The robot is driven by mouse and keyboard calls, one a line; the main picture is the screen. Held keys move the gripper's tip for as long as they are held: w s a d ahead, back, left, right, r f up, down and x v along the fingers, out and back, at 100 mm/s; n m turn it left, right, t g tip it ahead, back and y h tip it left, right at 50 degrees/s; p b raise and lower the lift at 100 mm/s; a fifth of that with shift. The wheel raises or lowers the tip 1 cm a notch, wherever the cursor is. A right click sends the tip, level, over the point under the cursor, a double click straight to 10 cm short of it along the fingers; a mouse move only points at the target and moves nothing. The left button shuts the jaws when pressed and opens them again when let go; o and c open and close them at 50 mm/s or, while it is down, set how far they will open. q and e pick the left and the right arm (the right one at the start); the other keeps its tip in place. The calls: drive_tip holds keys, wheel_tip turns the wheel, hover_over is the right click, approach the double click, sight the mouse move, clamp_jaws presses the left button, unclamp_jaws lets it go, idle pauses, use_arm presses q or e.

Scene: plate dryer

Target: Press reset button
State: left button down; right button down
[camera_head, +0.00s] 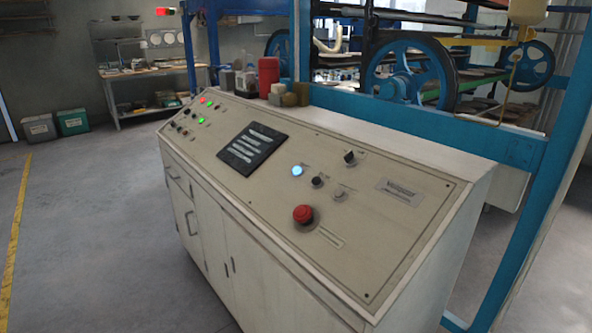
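A beige control console (262,270) with a sloped panel stands in the middle of the head view. On the panel, a lit blue-white button (297,171) sits above a large red mushroom button (303,214). Right of the lit button are a small black knob (317,182), a pale button (340,193) and a black selector switch (349,157). The labels are too small to read, so I cannot tell which one is the reset button. Neither of my grippers is in view.
A black vented plate (253,147) and red and green lights (201,121) fill the panel's left. A red canister (268,76) and small containers stand on the console's back edge. A blue machine frame (440,120) with wheels is behind. The floor at left (90,230) is clear.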

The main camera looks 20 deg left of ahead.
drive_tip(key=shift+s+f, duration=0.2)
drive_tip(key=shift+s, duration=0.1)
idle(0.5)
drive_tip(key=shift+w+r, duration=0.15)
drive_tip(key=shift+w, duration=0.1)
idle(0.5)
